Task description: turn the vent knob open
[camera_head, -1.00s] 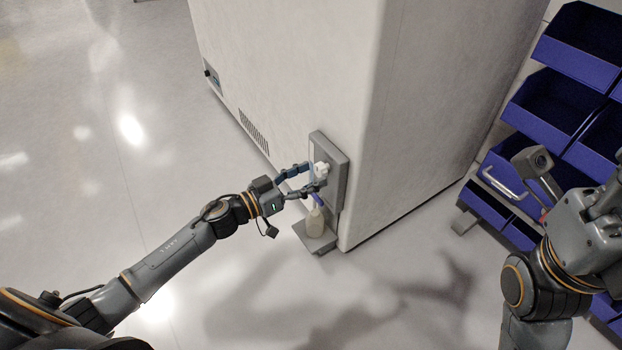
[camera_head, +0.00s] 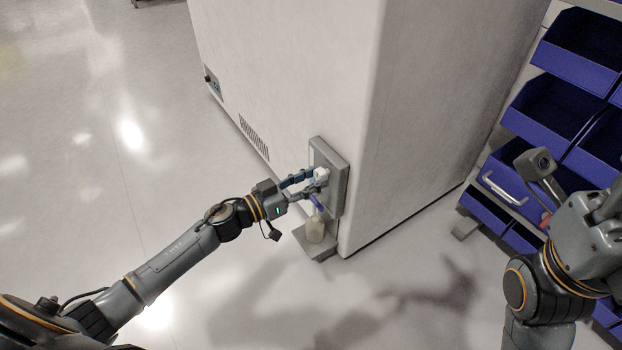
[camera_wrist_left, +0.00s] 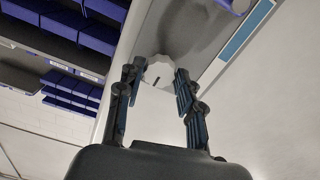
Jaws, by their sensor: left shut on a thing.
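The vent knob (camera_head: 321,174) is a small white knob on a grey plate (camera_head: 331,180) fixed to the side of a large pale cabinet. In the left wrist view the knob (camera_wrist_left: 159,71) is scalloped with a dark mark on its face. My left gripper (camera_head: 315,179) is at the knob, shut on it, with a finger on each side; in the left wrist view its fingertips (camera_wrist_left: 158,73) flank the knob. The fingers cover part of the knob in the head view. My right arm shows at the right edge, but its fingertips cannot be made out.
The large cabinet (camera_head: 290,80) fills the middle. Blue bins (camera_head: 562,100) stand on a rack at the right. The floor at the left is clear.

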